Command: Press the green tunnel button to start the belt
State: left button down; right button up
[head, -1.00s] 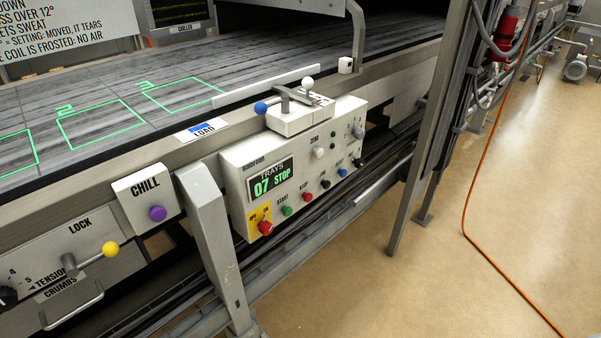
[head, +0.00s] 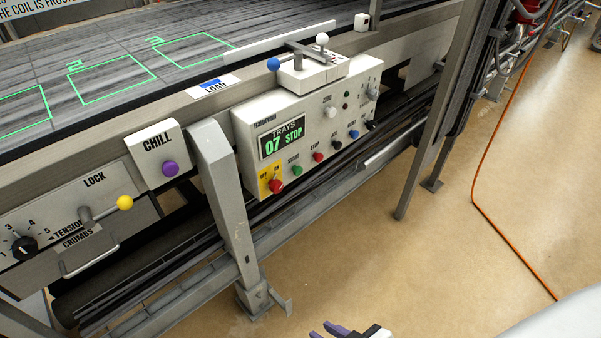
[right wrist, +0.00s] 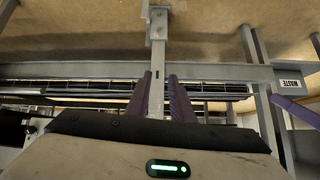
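A white control panel (head: 262,122) hangs on the front of the conveyor frame. Its green button (head: 297,170) sits under the START label, between a red knob on a yellow plate and a red button under STOP.
A grey support leg (head: 224,190) stands left of the panel. A CHILL box with a purple button (head: 170,168) and a yellow-knobbed LOCK lever (head: 124,202) are farther left. A metal upright (head: 432,130) stands to the right. The tan floor in front is open.

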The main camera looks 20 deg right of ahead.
aim_at(298, 170)
jog(key=k, duration=1.35)
jog(key=z, duration=0.7)
jog(key=i, duration=1.15)
jog(key=u, duration=0.7)
jog(key=i, duration=0.5)
jog(key=u, duration=0.5)
